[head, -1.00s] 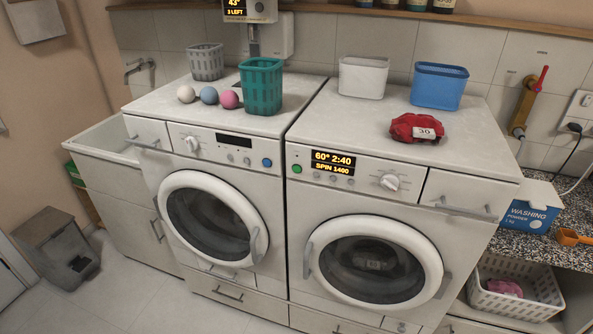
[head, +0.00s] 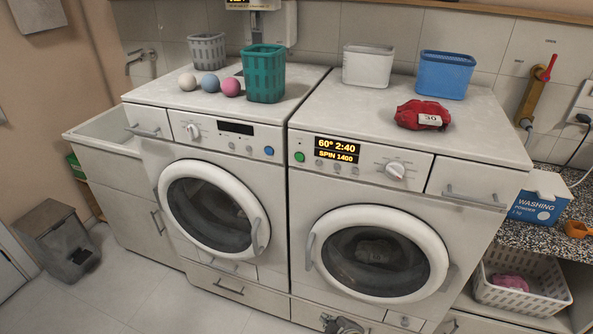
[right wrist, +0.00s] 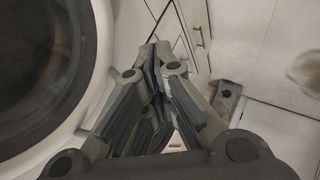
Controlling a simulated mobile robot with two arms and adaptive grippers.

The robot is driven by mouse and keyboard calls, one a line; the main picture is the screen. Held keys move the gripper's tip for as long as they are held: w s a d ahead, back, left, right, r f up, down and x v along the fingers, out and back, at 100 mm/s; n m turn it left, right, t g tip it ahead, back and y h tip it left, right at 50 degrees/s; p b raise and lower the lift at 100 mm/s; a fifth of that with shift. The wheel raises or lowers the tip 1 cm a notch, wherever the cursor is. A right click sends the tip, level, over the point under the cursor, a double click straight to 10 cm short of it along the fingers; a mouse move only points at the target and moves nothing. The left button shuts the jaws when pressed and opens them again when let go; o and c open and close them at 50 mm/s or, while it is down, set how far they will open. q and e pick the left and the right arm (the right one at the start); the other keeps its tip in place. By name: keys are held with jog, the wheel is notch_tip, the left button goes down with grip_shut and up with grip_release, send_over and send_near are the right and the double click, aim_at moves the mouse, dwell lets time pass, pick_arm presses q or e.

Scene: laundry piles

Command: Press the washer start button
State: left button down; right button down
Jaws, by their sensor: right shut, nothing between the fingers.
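The washer (head: 352,186) is the right of two white front-loading machines, and its lit panel reads 60° 2:40, SPIN 1400. A round green button (head: 299,156) sits at the left of that display (head: 337,149); its markings are too small to read. The washer's round door (head: 375,254) is closed. My right gripper (head: 343,324) just shows at the bottom edge of the head view, low in front of the washer and well below the button. In the right wrist view its fingers (right wrist: 157,55) are together and empty, beside a round door. My left gripper is out of view.
The left machine (head: 212,167) has a dark display and a blue button (head: 269,151). Baskets, balls and a red bundle (head: 423,115) lie on the tops. A detergent box (head: 540,197) stands at right. A grey bin (head: 57,240) stands on the floor at left.

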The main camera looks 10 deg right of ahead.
aim_at(299, 157)
jog(key=w+a+r+n+t+b, duration=0.1)
jog(key=w+r+n+t, duration=0.1)
jog(key=w+r, duration=0.45)
jog(key=w+a+r+n+t, duration=0.1)
jog(key=w+r+n+t, duration=0.15)
jog(key=r, duration=0.75)
notch_tip(299, 157, up, 22)
jog(key=w+a+n+t+y+b, duration=0.1)
jog(key=w+a+n+t+y, duration=0.1)
jog(key=n, duration=0.3)
jog(key=shift+w+r+t+b, duration=0.15)
jog(key=shift+w+t+b, duration=0.25)
jog(key=shift+t, duration=0.35)
jog(key=shift+a, duration=0.1)
jog(key=w+p, duration=0.2)
jog(key=w, duration=1.1)
jog(key=shift+d+p, duration=0.2)
jog(key=shift+p, duration=0.15)
jog(key=shift+w, duration=0.1)
